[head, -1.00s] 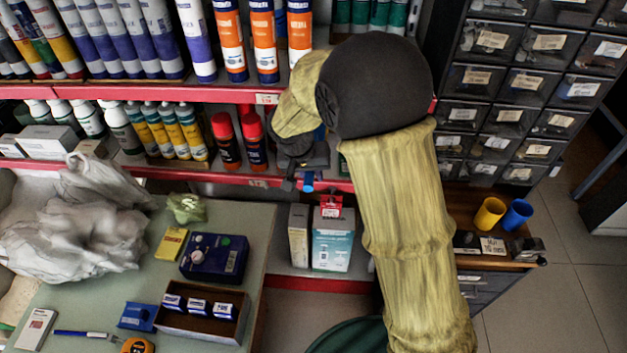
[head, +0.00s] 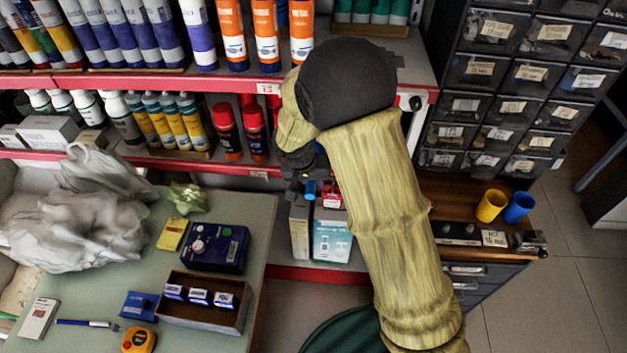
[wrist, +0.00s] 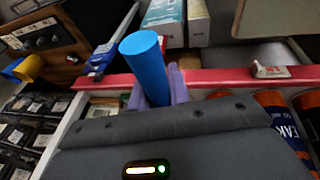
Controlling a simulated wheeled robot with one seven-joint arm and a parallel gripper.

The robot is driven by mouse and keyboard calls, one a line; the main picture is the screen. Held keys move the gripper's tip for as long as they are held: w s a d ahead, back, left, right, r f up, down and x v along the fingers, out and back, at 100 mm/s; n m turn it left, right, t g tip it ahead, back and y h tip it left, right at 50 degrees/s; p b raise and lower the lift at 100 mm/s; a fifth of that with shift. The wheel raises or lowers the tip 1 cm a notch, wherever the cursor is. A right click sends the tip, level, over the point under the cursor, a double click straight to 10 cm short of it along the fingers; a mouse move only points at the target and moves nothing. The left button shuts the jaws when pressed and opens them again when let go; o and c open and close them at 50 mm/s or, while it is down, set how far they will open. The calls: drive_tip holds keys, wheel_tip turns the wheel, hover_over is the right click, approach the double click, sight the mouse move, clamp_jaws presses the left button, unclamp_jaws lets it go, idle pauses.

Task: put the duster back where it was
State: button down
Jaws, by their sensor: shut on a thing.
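My gripper (wrist: 160,88) is shut on a blue cylinder, which I take to be the duster (wrist: 145,58). Its round blue end and side show in the wrist view between the fingers; the rest is hidden. In the head view a small blue part of the duster (head: 310,187) shows below my gripper (head: 306,180), in front of the red-edged shelf. My arm hides much of the gripper there. I cannot tell whether the duster touches the shelf.
Boxes (head: 331,235) stand on the low shelf just below my gripper. Red-capped cans (head: 227,132) and bottles line the shelf to the left. A green-topped table (head: 255,225) holds a bag, boxes and a tape measure. Small drawers (head: 483,68) and two cups (head: 491,206) are at right.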

drive_tip(key=c, duration=1.3)
unclamp_jaws()
drive_tip(key=shift+f, duration=0.1)
drive_tip(key=v, duration=1.2)
drive_tip(key=s+d+y, duration=0.1)
drive_tip(key=s+d, duration=0.6)
drive_tip(key=d, duration=0.3)
drive_tip(key=s+d+f+y, duration=0.1)
drive_tip(key=s+d, duration=0.5)
drive_tip(key=d, duration=0.5)
drive_tip(key=shift+s, duration=0.35)
drive_tip(key=shift+f, duration=0.15)
